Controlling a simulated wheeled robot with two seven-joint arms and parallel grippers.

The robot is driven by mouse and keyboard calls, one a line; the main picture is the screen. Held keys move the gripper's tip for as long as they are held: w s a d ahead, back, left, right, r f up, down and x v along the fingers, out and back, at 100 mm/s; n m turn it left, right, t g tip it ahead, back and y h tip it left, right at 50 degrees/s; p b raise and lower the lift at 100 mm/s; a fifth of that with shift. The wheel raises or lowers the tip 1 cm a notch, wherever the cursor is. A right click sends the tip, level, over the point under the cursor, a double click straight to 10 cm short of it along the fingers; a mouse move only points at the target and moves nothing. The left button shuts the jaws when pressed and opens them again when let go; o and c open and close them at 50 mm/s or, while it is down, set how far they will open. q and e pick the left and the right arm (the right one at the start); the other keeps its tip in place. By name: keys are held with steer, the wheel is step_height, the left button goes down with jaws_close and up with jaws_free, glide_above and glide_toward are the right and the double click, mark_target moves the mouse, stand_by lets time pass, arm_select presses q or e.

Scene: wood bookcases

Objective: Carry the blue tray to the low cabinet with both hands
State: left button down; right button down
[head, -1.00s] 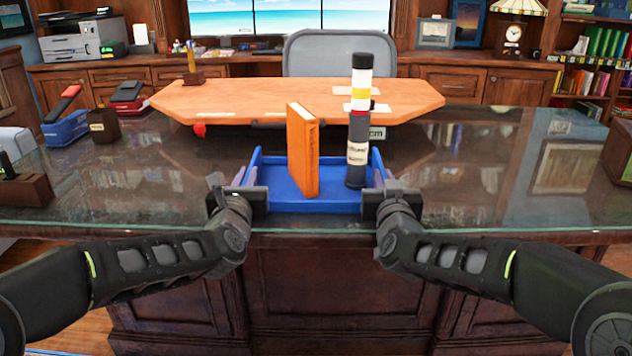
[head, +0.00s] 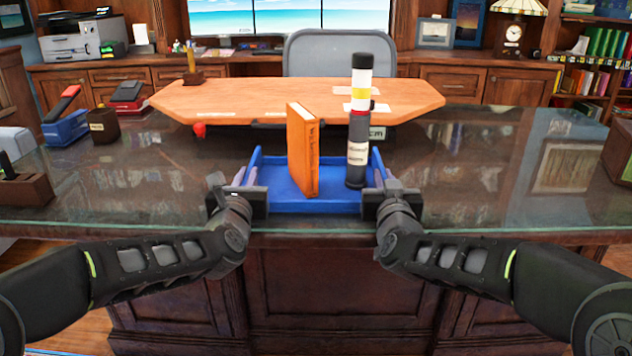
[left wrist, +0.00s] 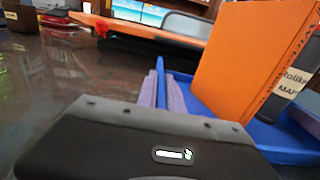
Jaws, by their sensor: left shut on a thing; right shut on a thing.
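The blue tray (head: 282,200) is at the front edge of the dark glossy desk. An orange book (head: 302,152) stands upright in it, and a tall black, white and yellow cylinder (head: 358,125) stands upright at its right. My left gripper (head: 246,180) is shut on the tray's left side wall. My right gripper (head: 386,182) is shut on its right side wall. The left wrist view shows the purple fingers on either side of the tray's wall (left wrist: 167,72), with the orange book (left wrist: 245,60) just beyond. I cannot tell whether the tray touches the desk. The low cabinet cannot be singled out.
The desk top (head: 480,170) is clear to the right of the tray. An orange raised board (head: 290,98) lies behind it. A blue stapler (head: 66,122) and a dark pen box (head: 103,124) stand at the left. A grey chair (head: 339,55) is beyond.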

arm_select(q)
steer(key=shift+r, duration=0.25)
arm_select(e)
steer(key=shift+r, duration=0.25)
